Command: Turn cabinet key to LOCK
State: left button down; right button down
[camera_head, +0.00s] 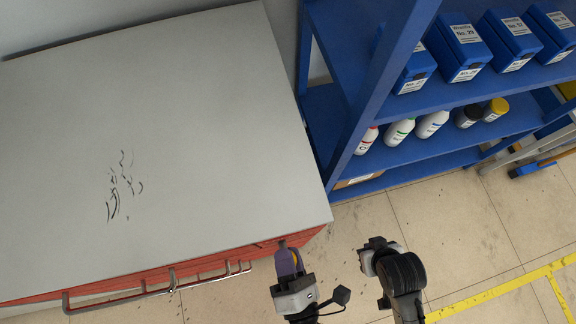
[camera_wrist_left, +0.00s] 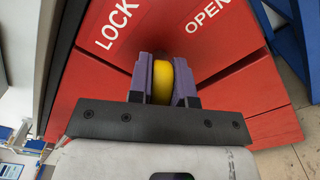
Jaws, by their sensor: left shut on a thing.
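The red cabinet (camera_head: 245,250) has a grey top (camera_head: 190,130) and stands at the left in the head view. In the left wrist view its red front (camera_wrist_left: 165,30) carries a white LOCK label (camera_wrist_left: 117,24) at upper left and an OPEN label (camera_wrist_left: 208,17) at upper right. The yellow key (camera_wrist_left: 162,82) stands upright in that picture, below and between the labels. My left gripper (camera_head: 288,260) is at the cabinet's front near its right corner. Its purple fingers (camera_wrist_left: 161,80) are shut on the key from both sides. The lock behind the key is hidden. My right gripper (camera_head: 368,258) is over the floor, away from the cabinet; its fingers are unclear.
A blue shelf (camera_head: 345,140) beside the cabinet holds blue boxes (camera_head: 465,45) and several bottles (camera_head: 400,130). A metal handle bar (camera_head: 170,284) runs along the cabinet front, left of my left gripper.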

pick_arm(q)
jog(key=n, duration=0.5)
jog(key=shift+n+b, duration=0.3)
jog(key=shift+b, duration=0.1)
jog(key=n+b, duration=0.1)
jog(key=n, duration=0.2)
jog(key=shift+a, duration=0.1)
jog(key=shift+r+n+b, duration=0.1)
jog(key=shift+n+b, duration=0.8)
jog(key=shift+n, duration=0.8)
jog(key=shift+r, duration=0.1)
jog(key=c, duration=1.1)
grip_release()
jog(key=shift+s, duration=0.1)
